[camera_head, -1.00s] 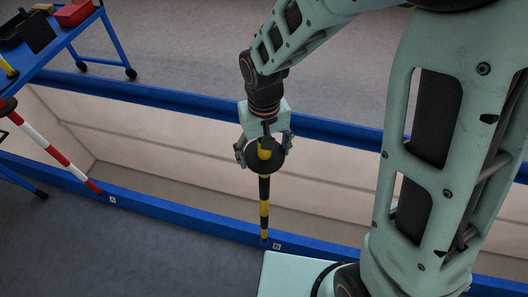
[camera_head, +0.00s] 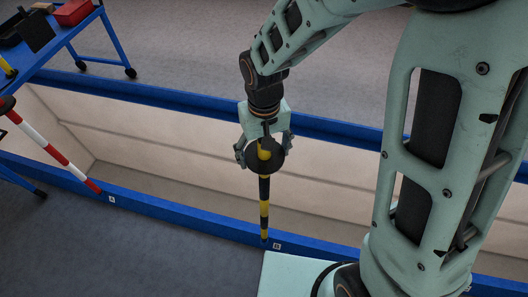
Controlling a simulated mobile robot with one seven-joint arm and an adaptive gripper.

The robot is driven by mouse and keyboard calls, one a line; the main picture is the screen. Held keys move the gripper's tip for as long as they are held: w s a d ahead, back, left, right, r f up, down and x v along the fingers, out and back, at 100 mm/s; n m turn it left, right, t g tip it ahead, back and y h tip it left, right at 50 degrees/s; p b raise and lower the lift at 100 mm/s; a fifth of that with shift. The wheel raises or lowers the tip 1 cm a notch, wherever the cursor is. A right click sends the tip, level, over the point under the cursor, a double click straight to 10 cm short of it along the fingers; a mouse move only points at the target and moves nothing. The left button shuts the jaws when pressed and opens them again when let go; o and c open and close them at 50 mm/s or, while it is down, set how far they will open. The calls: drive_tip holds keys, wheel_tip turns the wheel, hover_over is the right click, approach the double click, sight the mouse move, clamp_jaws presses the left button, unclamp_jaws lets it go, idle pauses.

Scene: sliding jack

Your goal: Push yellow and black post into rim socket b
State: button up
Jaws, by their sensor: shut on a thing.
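The yellow and black striped post (camera_head: 264,205) stands about upright in the middle of the view. Its lower end meets the blue rim (camera_head: 180,212) just left of the white label B (camera_head: 277,246). I cannot tell how deep its end sits in the socket, which the post hides. My gripper (camera_head: 264,155) is shut on the post near its top, at a dark round disc, and points down from above.
A red and white post (camera_head: 50,150) leans at the left, its lower end at the rim by label A (camera_head: 112,199). A blue cart (camera_head: 110,40) with a red bin (camera_head: 74,12) stands at the upper left. A deep pale-walled pit (camera_head: 180,150) lies between the blue rims.

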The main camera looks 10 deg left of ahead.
drive_tip(key=shift+f+b, duration=2.2)
drive_tip(key=shift+f, duration=0.5)
drive_tip(key=shift+r, duration=0.15)
